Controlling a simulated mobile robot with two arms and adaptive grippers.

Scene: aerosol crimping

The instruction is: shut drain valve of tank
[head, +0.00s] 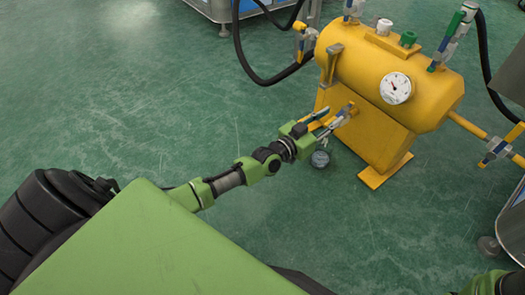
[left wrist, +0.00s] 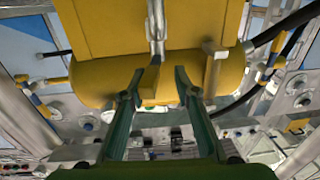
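The yellow tank (head: 365,58) stands at the upper right of the head view on a yellow base, with a white dial gauge (head: 396,88) on its end. Its drain valve has a yellow lever (head: 347,110) low by the base. In the left wrist view the yellow lever (left wrist: 149,80) hangs from a metal pipe (left wrist: 156,25) in front of the tank (left wrist: 95,83). My left gripper (head: 322,121) is at the lever. In the left wrist view its two green fingers (left wrist: 157,78) are spread, with the lever between them and gaps either side. My right gripper is not in view.
A black hose (head: 252,65) loops left of the tank. Another yellow-handled valve (head: 496,150) sits on the pipe to the right. The green floor (head: 130,90) at left is clear.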

